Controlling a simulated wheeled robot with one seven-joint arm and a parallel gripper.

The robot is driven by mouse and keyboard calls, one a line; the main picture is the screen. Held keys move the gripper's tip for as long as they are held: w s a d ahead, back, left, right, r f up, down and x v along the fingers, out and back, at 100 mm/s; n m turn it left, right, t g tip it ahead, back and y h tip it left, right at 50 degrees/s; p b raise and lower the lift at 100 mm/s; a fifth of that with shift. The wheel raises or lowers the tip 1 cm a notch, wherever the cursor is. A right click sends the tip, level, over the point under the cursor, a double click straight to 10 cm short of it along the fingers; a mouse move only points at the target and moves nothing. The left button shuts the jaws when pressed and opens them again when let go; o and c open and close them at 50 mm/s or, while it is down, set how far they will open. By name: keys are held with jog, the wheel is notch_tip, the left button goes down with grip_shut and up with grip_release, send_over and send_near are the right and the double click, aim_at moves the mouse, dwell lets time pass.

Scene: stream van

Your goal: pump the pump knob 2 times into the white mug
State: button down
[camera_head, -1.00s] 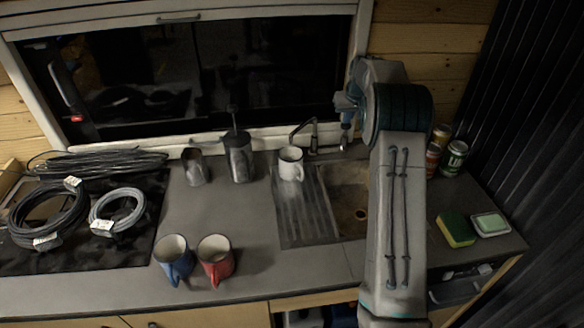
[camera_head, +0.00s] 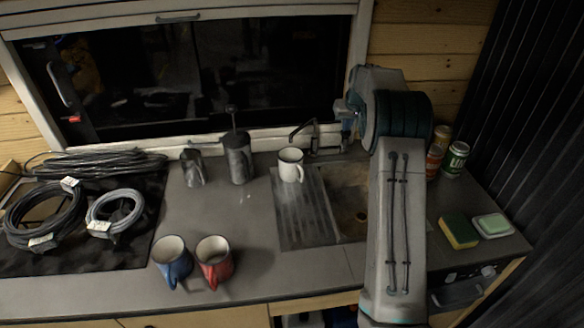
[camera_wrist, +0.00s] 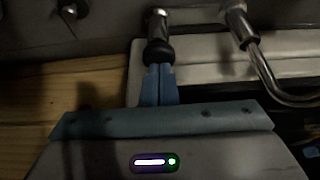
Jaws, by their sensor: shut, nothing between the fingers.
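The white mug (camera_head: 291,165) stands upright on the ribbed drainboard, left of the sink, close to the spout end of the tap (camera_head: 304,132). The pump knob (camera_wrist: 158,51) is black on a shiny metal stem and shows in the wrist view. My gripper (camera_wrist: 159,70) is shut, with its blue fingertips right at the knob, seemingly against it; nothing is between the fingers. In the head view my gripper (camera_head: 347,112) is behind the sink, right of the tap; the knob is hard to make out there.
The sink (camera_head: 347,196) lies partly behind my arm. A blue mug (camera_head: 173,263) and a red mug (camera_head: 215,264) stand at the front edge. A dark press pot (camera_head: 239,162) is left of the white mug. Cans (camera_head: 454,160), a sponge (camera_head: 459,232) and a soap dish (camera_head: 493,225) are on the right.

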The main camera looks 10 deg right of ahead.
jog(key=shift+r+p, duration=1.6)
jog(key=shift+r, duration=0.75)
jog(key=shift+r, duration=0.1)
notch_tip(320, 180, up, 6)
jog(key=p, duration=0.4)
jog(key=s+a+r+b, duration=0.1)
jog(key=s+a+r, duration=0.25)
jog(key=s, duration=0.45)
jog(key=s+a+r, duration=0.3)
jog(key=s+a, duration=0.1)
jog(key=s, duration=0.3)
jog(key=s+a+r+b, duration=0.1)
jog(key=s+a+r, duration=0.25)
jog(key=s, duration=0.45)
jog(key=s+a+f, duration=0.1)
jog(key=s+f, duration=0.1)
jog(key=s, duration=0.6)
jog(key=s+a+f+b, duration=0.1)
jog(key=s+a+f, duration=0.1)
jog(key=s, duration=0.6)
jog(key=s+a+f, duration=0.1)
jog(key=s+f, duration=0.3)
jog(key=s, duration=0.4)
jog(key=shift+a+f+g+b, duration=0.15)
jog(key=shift+a+g+b, duration=0.15)
jog(key=shift+g, duration=0.1)
